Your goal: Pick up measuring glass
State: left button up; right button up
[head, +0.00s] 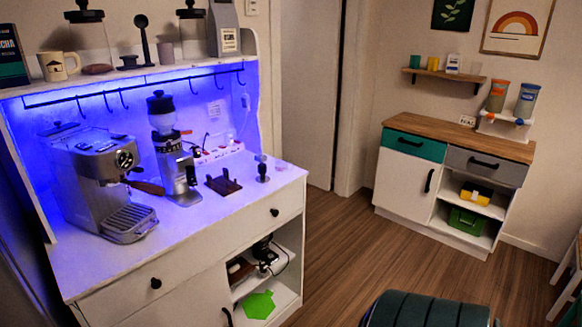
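I cannot clearly make out a measuring glass. A small pale, glass-like cup (166,53) stands on the cabinet's top shelf, beside a dark tamper-like stand (143,42). A small clear vessel (475,68) also stands at the right end of the far wall shelf. Both are too small to show any markings. Neither of my grippers is in view, so nothing is seen held.
The blue-lit cabinet counter holds an espresso machine (98,178), a grinder (170,150), a dark stand (223,185) and a small tamper (262,170). Its front right is bare. A wooden-topped cabinet (460,135) stands across open floor. A dark ribbed object (425,312) is at the bottom.

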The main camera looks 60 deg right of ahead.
aim_at(285, 166)
jog(key=z, duration=1.8)
